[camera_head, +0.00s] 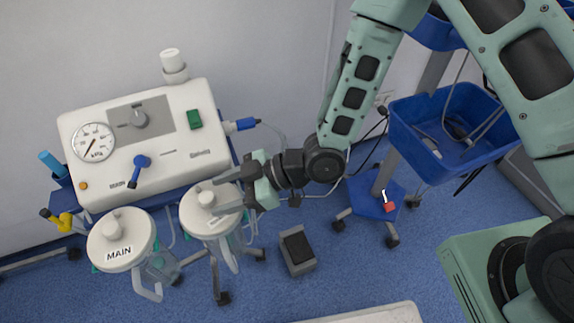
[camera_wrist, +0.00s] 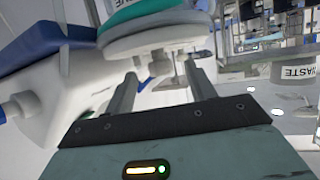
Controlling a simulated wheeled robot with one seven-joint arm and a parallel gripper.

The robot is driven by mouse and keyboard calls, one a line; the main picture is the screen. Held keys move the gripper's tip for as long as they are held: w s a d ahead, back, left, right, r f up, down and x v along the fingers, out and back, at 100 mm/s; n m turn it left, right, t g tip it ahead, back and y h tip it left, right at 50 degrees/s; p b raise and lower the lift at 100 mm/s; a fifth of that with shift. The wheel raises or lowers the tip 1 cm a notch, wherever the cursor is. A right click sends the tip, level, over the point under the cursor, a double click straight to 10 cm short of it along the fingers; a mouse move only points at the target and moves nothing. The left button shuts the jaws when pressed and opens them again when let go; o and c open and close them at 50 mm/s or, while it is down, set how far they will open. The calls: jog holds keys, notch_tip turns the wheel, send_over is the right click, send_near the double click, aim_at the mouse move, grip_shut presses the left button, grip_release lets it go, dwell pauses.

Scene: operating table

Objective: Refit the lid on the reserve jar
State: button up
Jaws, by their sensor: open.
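The reserve jar (camera_head: 232,257) hangs at the front of the suction unit, right of the jar marked MAIN. A round white lid (camera_head: 190,217) with a central knob (camera_head: 206,199) is over its top; I cannot tell whether it is fully seated. My gripper (camera_head: 217,195) is open, reaching in from the right, with its fingers over the lid on either side of the knob. I cannot tell whether they touch it. In the wrist view my gripper (camera_wrist: 159,78) has its two fingers apart, and the pale lid edge with a teal band (camera_wrist: 150,18) shows beyond them.
The MAIN jar's lid (camera_head: 121,238) is close on the left. The white suction unit (camera_head: 195,145) with a gauge (camera_head: 93,142) and blue lever (camera_head: 139,168) stands behind. A grey foot pedal (camera_head: 297,250) is on the blue floor. A blue basket (camera_head: 415,130) is at the right.

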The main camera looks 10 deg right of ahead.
jog(key=p+v, duration=0.1)
jog(key=v, duration=1.4)
jog(key=shift+d, duration=0.35)
jog(key=w+d+r+m+t+h+p, duration=0.35)
jog(key=r+h+p, duration=0.25)
jog(key=r+h, duration=0.3)
jog(key=s+d+r+m+g+h+p, duration=0.1)
jog(key=s+r+m+h+p, duration=0.1)
jog(key=s+r, duration=0.5)
jog(key=s+d+r+m+g+h+p, duration=0.1)
jog(key=s+d+r+m+g+p, duration=0.1)
jog(key=s+r+m, duration=0.3)
jog(key=s+r+p, duration=0.1)
jog(key=s+r, duration=0.1)
jog(key=shift+s+h, duration=0.4)
jog(key=shift+g, duration=0.25)
